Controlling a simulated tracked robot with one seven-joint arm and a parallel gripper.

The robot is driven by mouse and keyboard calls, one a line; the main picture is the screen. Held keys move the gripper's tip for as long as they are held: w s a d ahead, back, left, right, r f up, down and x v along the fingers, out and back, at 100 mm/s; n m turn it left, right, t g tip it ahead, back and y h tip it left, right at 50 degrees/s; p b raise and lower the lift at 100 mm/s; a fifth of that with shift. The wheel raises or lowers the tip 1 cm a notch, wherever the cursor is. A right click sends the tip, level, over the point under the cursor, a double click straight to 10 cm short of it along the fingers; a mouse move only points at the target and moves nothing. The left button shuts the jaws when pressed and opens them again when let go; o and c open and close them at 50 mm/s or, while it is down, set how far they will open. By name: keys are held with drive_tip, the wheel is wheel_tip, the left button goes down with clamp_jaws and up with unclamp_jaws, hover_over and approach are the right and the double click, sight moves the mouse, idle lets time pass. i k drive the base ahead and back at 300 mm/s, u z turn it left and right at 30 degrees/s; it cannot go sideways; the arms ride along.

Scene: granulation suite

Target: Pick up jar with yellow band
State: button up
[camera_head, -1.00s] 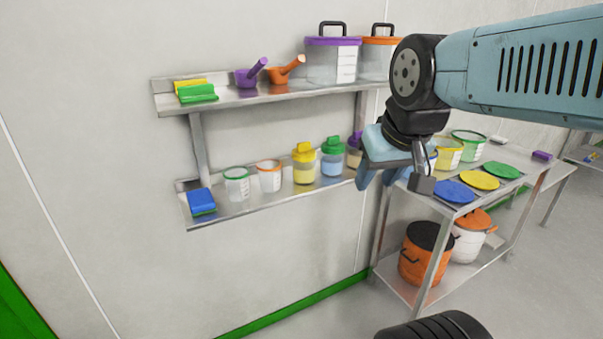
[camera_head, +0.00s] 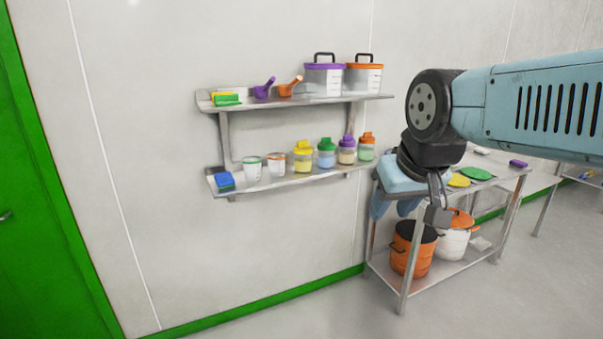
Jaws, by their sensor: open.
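A jar with a yellow lid (camera_head: 303,161) stands upright on the lower wall shelf (camera_head: 255,186). It is left of the jars with a green lid (camera_head: 326,158), a purple lid (camera_head: 347,154) and an orange lid (camera_head: 367,150). A separate yellow band on these jars is too small to make out. My gripper (camera_head: 393,208) points down, open and empty, to the right of the shelf. In the picture it overlaps the left end of the steel table. It is apart from the jars. My arm hides part of the tabletop.
Two small cups (camera_head: 252,168) and blue blocks (camera_head: 225,182) share the lower shelf. The upper shelf (camera_head: 242,105) holds scoops and two large lidded containers. The steel table (camera_head: 508,190) has pots beneath. Floor before the wall is clear.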

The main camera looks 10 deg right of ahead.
sight(303, 161)
drive_tip(key=u, duration=0.05)
drive_tip(key=k, duration=0.5)
drive_tip(key=u, duration=1)
drive_tip(key=i, duration=1.75)
drive_tip(key=z, duration=0.8)
drive_tip(key=i, duration=0.45)
drive_tip(key=u, duration=0.1)
